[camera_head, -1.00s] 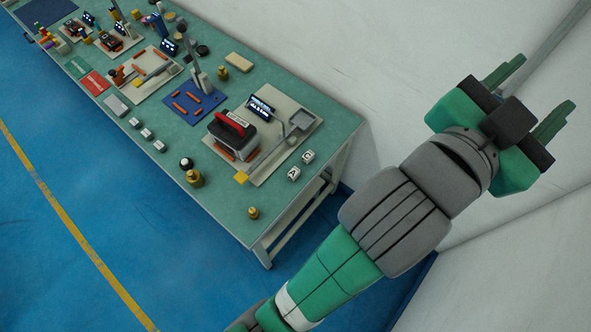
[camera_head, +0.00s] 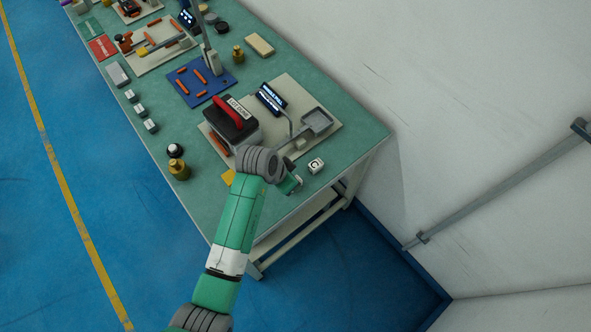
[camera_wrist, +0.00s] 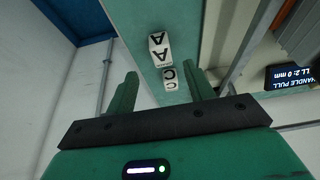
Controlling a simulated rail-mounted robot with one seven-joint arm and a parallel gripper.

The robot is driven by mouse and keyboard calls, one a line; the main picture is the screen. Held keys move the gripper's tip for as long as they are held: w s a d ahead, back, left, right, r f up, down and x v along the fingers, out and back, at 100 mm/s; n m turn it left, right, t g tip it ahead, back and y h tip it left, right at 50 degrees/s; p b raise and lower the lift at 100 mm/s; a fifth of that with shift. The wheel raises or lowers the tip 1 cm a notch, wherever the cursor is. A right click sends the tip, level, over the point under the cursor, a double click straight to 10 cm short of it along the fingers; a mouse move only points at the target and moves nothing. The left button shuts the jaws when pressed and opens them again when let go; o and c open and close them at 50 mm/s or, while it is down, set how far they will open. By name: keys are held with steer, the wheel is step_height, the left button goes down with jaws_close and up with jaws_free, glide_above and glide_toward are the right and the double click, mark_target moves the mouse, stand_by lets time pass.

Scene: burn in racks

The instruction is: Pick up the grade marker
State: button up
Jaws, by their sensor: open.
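Two small white lettered marker blocks lie on the green bench near its front right end. The block lettered C (camera_head: 316,166) shows just right of my gripper (camera_head: 291,184) in the head view; the one lettered A is hidden there by my arm. In the wrist view both show: block A (camera_wrist: 159,46) farther up, block C (camera_wrist: 169,79) below it. My gripper (camera_wrist: 161,74) is open and empty, with block C appearing between its green fingers. I cannot tell its height over the blocks.
A beige board (camera_head: 290,85) carries a black box with a red handle (camera_head: 232,118), a lit display (camera_head: 270,98) and a grey tray (camera_head: 317,121). Brass weights (camera_head: 179,169) stand to the left. Several small white blocks (camera_head: 139,109) line the left edge. The wall is at right.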

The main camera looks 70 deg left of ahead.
steer(key=b+x, duration=0.1)
steer(key=x, duration=0.5)
steer(key=shift+w+a+f+b, duration=0.1)
steer(key=shift+a+f+b, duration=0.05)
steer(key=shift+f+b, duration=0.2)
steer(key=c, duration=1)
